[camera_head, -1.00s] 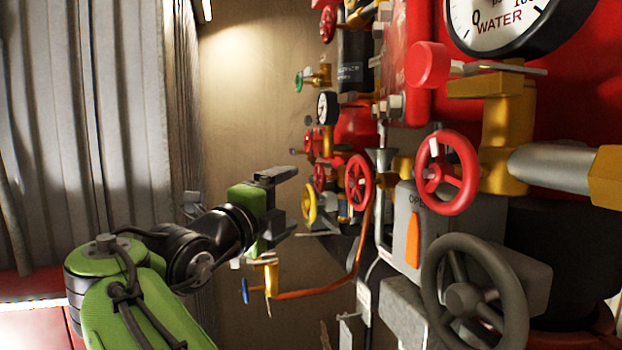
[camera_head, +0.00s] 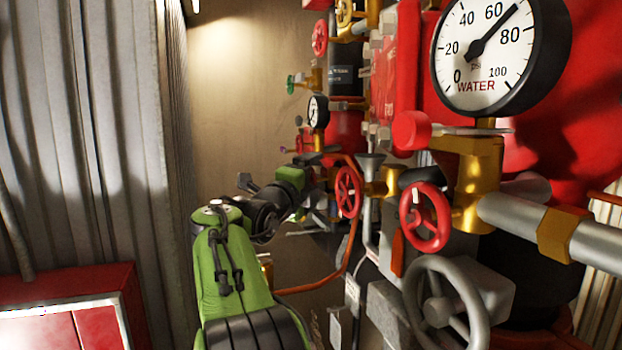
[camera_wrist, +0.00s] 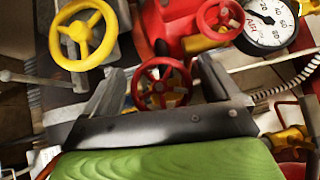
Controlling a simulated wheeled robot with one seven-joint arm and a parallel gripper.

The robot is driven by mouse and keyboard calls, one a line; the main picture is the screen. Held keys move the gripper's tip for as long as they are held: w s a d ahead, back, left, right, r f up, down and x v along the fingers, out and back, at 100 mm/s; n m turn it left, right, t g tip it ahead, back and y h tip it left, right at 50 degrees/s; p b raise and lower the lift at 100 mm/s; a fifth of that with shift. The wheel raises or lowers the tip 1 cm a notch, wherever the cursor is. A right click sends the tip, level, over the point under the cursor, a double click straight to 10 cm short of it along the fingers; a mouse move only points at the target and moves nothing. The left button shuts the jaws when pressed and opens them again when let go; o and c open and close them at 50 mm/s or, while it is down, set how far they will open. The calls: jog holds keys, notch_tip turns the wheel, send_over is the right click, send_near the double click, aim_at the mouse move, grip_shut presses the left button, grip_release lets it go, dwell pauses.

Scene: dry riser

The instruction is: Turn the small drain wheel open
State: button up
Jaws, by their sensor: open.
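In the wrist view, a small red spoked wheel (camera_wrist: 161,84) shows between the two dark fingers of my gripper (camera_wrist: 158,85). The fingers are spread apart and hold nothing. I cannot tell whether the wheel is between the tips or beyond them. A yellow wheel (camera_wrist: 83,41) is at upper left, and another red wheel (camera_wrist: 220,19) is at upper right. In the head view, my gripper (camera_head: 315,205) is near the pipework, left of a red wheel (camera_head: 348,192), its fingers partly hidden. No label shows which wheel is the drain wheel.
A larger red wheel (camera_head: 425,217) and a grey handwheel (camera_head: 445,308) stand nearer on the right. A water gauge (camera_head: 500,50) is at upper right. A copper pipe (camera_head: 335,275) curves below my gripper. A corrugated wall (camera_head: 90,130) stands left.

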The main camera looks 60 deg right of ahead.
jog(key=shift+a, duration=0.1)
jog(key=c, duration=1)
jog(key=shift+o, duration=0.2)
jog(key=shift+r+p, duration=0.1)
jog(key=shift+p, duration=0.25)
jog(key=n+y+p, duration=0.2)
jog(key=p, duration=0.1)
jog(key=shift+r+p, duration=0.2)
jog(key=shift+p, duration=0.1)
jog(key=n+y+p, duration=0.2)
jog(key=p, duration=0.3)
jog(key=shift+g+y, duration=0.4)
jog(key=shift+f+n+g+y+p, duration=0.2)
jog(key=shift+n+g+y+p, duration=0.3)
jog(key=shift+n+y+p, duration=0.5)
jog(key=shift+f+n+g+y, duration=0.25)
jog(key=shift+n+g+y, duration=0.6)
jog(key=shift+y, duration=0.35)
